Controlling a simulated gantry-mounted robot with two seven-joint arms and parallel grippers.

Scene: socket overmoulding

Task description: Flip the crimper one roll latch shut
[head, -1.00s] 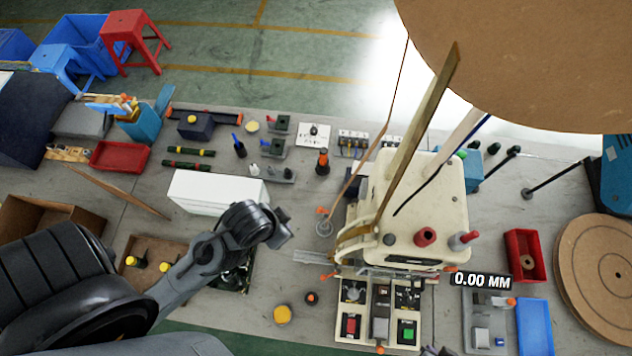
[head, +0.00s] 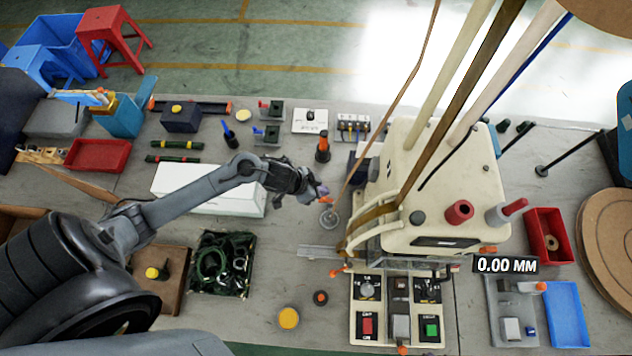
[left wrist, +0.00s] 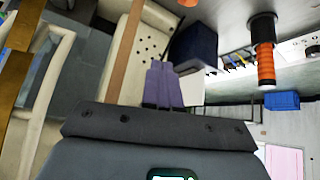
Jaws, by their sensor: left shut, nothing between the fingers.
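The crimper (head: 440,215) is the cream machine right of centre in the head view, with strips running up from it. Its cream side also shows in the left wrist view (left wrist: 148,45). I cannot tell the roll latch apart for certain; a small orange tip (left wrist: 188,3) shows at the top edge of the left wrist view, beyond my fingers. My left gripper (head: 321,193) is left of the crimper, close to the brown strip and above a small round metal piece (head: 328,218). Its purple fingers (left wrist: 163,86) are together and empty. My right gripper is out of view.
A control panel (head: 383,308) with red and green buttons stands in front of the crimper. A white box (head: 215,205) lies below my left forearm. A black-and-orange bottle (head: 322,148) stands behind my gripper.

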